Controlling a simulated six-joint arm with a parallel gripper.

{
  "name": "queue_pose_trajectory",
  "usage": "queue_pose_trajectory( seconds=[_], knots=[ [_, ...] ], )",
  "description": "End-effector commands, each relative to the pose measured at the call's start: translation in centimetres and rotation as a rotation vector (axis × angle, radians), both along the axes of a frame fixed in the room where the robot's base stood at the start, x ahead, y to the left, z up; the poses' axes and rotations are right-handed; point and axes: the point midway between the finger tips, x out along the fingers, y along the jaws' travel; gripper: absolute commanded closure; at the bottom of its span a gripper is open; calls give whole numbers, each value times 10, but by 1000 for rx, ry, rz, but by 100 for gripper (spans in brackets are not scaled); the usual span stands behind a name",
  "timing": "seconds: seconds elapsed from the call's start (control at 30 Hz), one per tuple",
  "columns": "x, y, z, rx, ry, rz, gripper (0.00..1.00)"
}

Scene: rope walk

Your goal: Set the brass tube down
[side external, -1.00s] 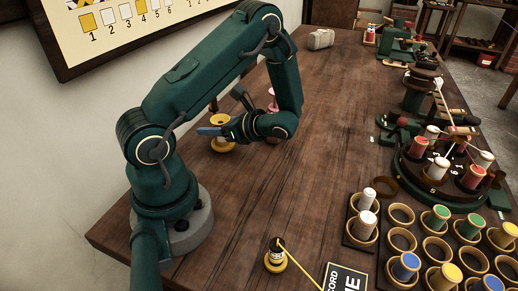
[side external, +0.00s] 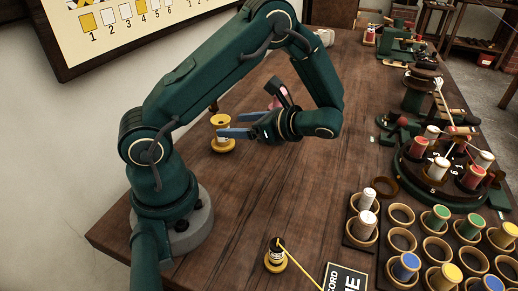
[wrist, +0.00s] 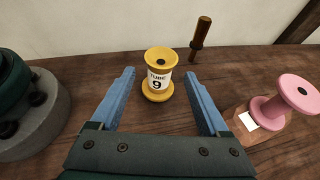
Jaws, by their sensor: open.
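The brass tube (side external: 222,146) is a yellow spool standing upright on the wooden table near my base. In the wrist view the brass tube (wrist: 158,82) has a white label reading "TUBE 9" and stands just ahead of my fingers. My gripper (side external: 229,125) is open, with blue fingers pointing toward the tube. In the wrist view my gripper (wrist: 160,75) has its fingertips to the left and right of the tube, with visible gaps and nothing held. Part of the tube is hidden behind a finger in the side view.
A pink spool (wrist: 288,96) stands at the right of the wrist view. A dark peg (wrist: 200,38) stands behind the tube. A small spool with yellow cord (side external: 276,257) is at the front. Spool holders (side external: 401,215) fill the right; the middle table (side external: 310,190) is clear.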

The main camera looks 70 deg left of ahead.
Motion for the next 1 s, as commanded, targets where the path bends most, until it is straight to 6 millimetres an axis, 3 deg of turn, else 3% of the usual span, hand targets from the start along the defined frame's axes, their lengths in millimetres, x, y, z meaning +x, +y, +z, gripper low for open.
queue_pose_trajectory(
  seconds=[0.2, 0.43, 1.0],
  knots=[
    [13, -21, 10, 1, -3, -1, 21],
    [10, -32, 21, -58, -111, 43, 21],
    [-19, -116, 62, -514, -977, 446, 21]
  ],
)
